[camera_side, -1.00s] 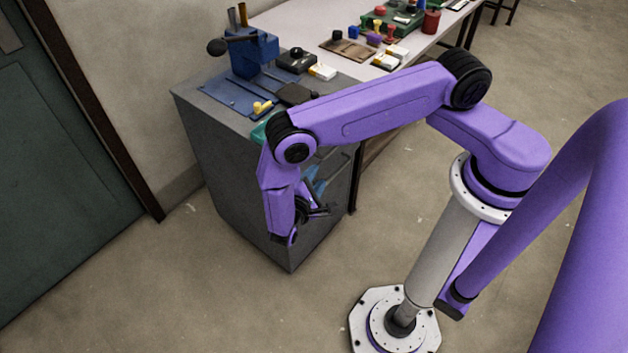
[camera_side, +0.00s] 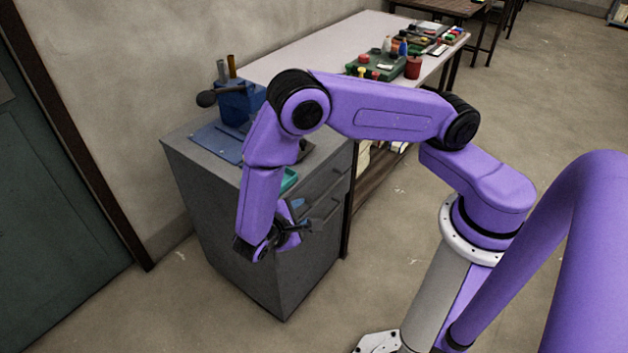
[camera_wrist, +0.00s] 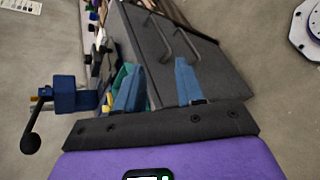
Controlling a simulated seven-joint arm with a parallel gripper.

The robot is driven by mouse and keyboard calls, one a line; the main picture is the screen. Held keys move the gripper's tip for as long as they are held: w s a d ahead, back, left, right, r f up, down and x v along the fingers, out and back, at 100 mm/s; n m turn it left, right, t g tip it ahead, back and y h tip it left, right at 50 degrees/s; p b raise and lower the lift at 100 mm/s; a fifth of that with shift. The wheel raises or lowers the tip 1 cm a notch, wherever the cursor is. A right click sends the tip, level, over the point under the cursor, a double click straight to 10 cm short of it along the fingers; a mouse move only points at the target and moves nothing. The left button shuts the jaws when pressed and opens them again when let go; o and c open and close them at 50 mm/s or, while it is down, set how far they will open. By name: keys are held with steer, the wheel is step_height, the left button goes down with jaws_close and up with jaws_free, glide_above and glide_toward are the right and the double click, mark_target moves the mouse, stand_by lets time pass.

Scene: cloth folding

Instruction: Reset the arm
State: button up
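My arm reaches across to the grey cabinet, and its wrist hangs bent down in front of the cabinet's drawer side. My gripper (camera_side: 299,218) is small and partly hidden by the wrist in the side view. In the wrist view, the two blue fingers of my gripper (camera_wrist: 157,66) stand apart with nothing between them but the view of the cabinet behind.
The grey cabinet (camera_side: 225,225) has drawer handles near my gripper. A blue vise (camera_side: 238,104) with a lever stands on its top. A pale table (camera_side: 330,45) behind holds a red cup (camera_side: 413,67) and several small items. The floor (camera_side: 180,300) left of the cabinet is clear.

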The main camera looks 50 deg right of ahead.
steer(key=s+d+r+n+g+y, duration=0.1)
steer(key=s+d+r+y, duration=0.1)
steer(key=s+r+y, duration=0.4)
steer(key=s+d+r+n+g+y, duration=0.1)
steer(key=s+r+y, duration=0.5)
steer(key=s+r, duration=0.6)
steer(key=shift+s+d+r+n, duration=0.15)
steer(key=shift+d+r+n, duration=0.35)
steer(key=shift+d+r, duration=0.7)
steer(key=shift+a+r, duration=0.2)
